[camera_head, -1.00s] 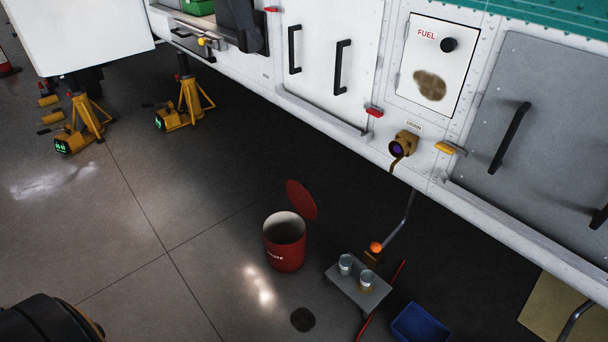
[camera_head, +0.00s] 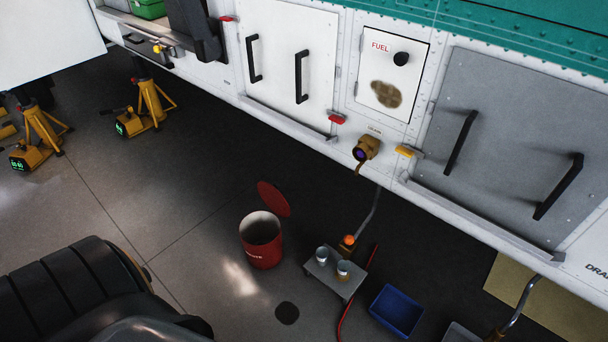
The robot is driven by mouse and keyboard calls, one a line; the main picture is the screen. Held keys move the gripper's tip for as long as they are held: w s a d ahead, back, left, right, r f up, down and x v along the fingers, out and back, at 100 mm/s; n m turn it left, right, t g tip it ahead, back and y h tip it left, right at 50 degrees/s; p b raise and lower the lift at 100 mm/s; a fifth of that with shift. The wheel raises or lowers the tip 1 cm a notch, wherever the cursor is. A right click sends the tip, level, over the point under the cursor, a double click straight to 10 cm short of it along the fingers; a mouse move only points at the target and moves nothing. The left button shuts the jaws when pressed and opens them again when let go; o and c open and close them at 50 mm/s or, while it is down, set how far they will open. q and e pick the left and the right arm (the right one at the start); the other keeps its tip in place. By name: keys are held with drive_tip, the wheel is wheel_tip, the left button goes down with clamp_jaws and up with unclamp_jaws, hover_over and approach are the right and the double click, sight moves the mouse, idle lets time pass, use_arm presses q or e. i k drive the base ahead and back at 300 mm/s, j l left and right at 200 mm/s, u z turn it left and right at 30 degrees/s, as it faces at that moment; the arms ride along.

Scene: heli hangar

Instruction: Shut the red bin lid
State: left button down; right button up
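The red bin (camera_head: 262,249) stands upright on the hangar floor, near the middle of the head view. Its round red lid (camera_head: 273,199) is open, tilted up at the bin's back right side. The pale inside of the bin shows through the open top. A dark, rounded part of my own body fills the lower left corner, well to the left of the bin and apart from it. Neither gripper shows in this view.
A small grey stand (camera_head: 328,276) with two metal cups is right of the bin. A blue tray (camera_head: 396,311) lies farther right. The white helicopter side (camera_head: 290,60) rises behind. Yellow jacks (camera_head: 147,112) stand at left. Floor left of the bin is clear.

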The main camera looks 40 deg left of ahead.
sight(272, 199)
drive_tip(key=i+j+z, duration=0.1)
drive_tip(key=j+z, duration=0.25)
drive_tip(key=j, duration=0.55)
drive_tip(key=j+z, duration=0.4)
drive_tip(key=j, duration=0.55)
